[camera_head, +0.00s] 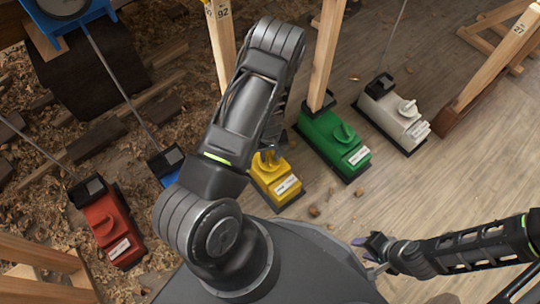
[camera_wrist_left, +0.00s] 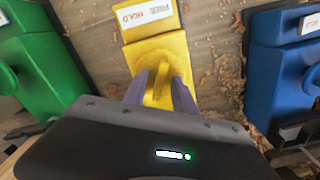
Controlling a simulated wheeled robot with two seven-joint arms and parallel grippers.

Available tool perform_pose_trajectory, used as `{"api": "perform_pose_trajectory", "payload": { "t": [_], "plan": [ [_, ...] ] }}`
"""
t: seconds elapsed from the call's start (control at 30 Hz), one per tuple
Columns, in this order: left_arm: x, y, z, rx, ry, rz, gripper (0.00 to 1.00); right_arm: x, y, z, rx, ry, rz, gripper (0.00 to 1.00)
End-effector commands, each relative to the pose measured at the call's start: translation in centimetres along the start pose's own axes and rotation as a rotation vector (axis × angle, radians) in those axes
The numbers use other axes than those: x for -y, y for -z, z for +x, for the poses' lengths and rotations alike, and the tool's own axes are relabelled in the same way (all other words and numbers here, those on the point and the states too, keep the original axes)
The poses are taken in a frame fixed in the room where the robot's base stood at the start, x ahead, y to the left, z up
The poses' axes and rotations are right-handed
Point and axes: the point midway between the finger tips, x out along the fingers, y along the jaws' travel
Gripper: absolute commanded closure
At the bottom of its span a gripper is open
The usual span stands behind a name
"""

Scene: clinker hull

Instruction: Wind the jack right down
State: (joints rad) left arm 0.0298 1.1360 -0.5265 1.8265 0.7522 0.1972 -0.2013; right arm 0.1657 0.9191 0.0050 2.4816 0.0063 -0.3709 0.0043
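A yellow box (camera_head: 277,182) with a turning knob and a white label stands on the floor in the head view. In the left wrist view the yellow box (camera_wrist_left: 158,50) is centred, its label reading FREE and HOLD, with its raised knob (camera_wrist_left: 158,92) below. My left gripper (camera_wrist_left: 161,90) reaches down to it. Its two purple fingers stand on either side of the knob grip and look apart from it; contact is hard to judge. My left arm partly hides this box in the head view. My right gripper (camera_head: 368,255) is open and empty, low at the right.
Similar boxes stand alongside: red (camera_head: 110,228), blue (camera_head: 164,166) mostly hidden, green (camera_head: 333,142) and white (camera_head: 393,115). Wooden posts (camera_head: 325,50) and thin rods rise from several. Shavings and wood scraps litter the left. Planks (camera_head: 440,180) at the right are mostly clear.

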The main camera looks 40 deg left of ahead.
Motion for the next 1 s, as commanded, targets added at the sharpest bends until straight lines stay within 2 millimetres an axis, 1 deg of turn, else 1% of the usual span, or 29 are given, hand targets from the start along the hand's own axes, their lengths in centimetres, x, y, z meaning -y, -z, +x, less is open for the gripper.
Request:
{"api": "perform_pose_trajectory", "payload": {
  "t": [0.1, 0.5, 1.0],
  "plan": [
    [-0.01, 0.00, -0.05, 0.000, 0.000, 0.000, 0.67, 0.02, 0.00, -0.02, 0.000, 0.000, 0.000, 0.64],
    [-0.01, 0.00, -0.06, 0.000, 0.000, 0.000, 1.00, 0.02, -0.01, -0.02, 0.000, 0.000, -0.001, 0.64],
    [-0.01, 0.00, -0.07, 0.000, 0.000, -0.003, 1.00, 0.02, -0.02, -0.04, 0.001, 0.000, 0.000, 0.64]
  ]
}}
